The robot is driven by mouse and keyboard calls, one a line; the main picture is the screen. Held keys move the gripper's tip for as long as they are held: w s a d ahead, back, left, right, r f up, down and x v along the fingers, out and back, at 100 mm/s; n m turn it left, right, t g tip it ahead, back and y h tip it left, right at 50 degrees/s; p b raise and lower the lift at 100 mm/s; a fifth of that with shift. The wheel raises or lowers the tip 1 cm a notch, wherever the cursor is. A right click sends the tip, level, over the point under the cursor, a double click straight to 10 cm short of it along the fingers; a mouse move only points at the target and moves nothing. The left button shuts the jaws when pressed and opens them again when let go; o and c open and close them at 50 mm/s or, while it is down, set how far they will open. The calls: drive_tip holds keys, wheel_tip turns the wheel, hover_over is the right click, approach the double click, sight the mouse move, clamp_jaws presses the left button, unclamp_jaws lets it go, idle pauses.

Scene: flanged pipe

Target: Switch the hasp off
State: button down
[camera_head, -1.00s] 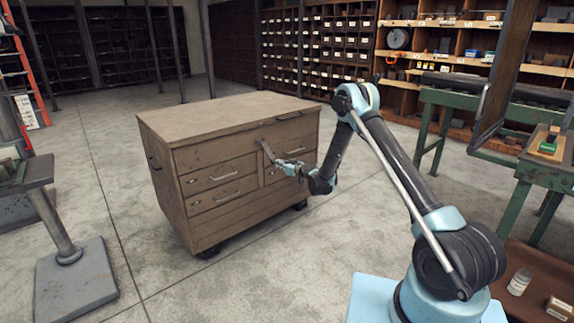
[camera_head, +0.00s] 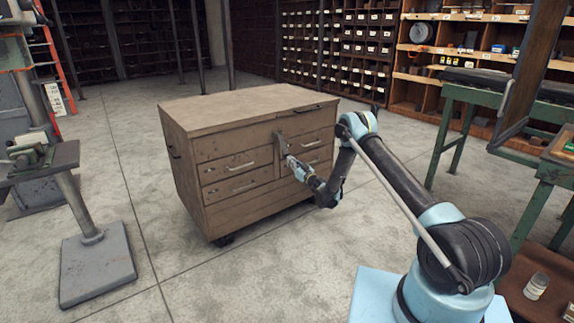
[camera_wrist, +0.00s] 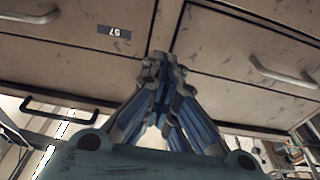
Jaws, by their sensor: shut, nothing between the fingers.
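The hasp (camera_head: 281,143) is a thin grey metal bar on the front of a brown wheeled drawer cabinet (camera_head: 230,105). It hangs nearly upright over the strip between the left and right drawers. My gripper (camera_head: 290,160) is at the lower end of the hasp, in front of the cabinet; I cannot tell if it touches it. In the wrist view my gripper (camera_wrist: 163,62) has its fingertips together with nothing between them, close to the strip between the drawers. The hasp cannot be made out there, as the fingers cover that area.
Drawers with bar handles (camera_head: 242,165) flank the hasp. A grey vise stand (camera_head: 98,270) is at the left. A green workbench (camera_head: 470,100) is at the right, with shelves behind. The floor in front of the cabinet is clear.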

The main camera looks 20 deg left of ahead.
drive_tip(key=shift+w+a+f, duration=0.1)
drive_tip(key=shift+f, duration=0.05)
idle(0.3)
drive_tip(key=v, duration=0.7)
drive_tip(key=shift+d+f, duration=0.2)
idle(0.3)
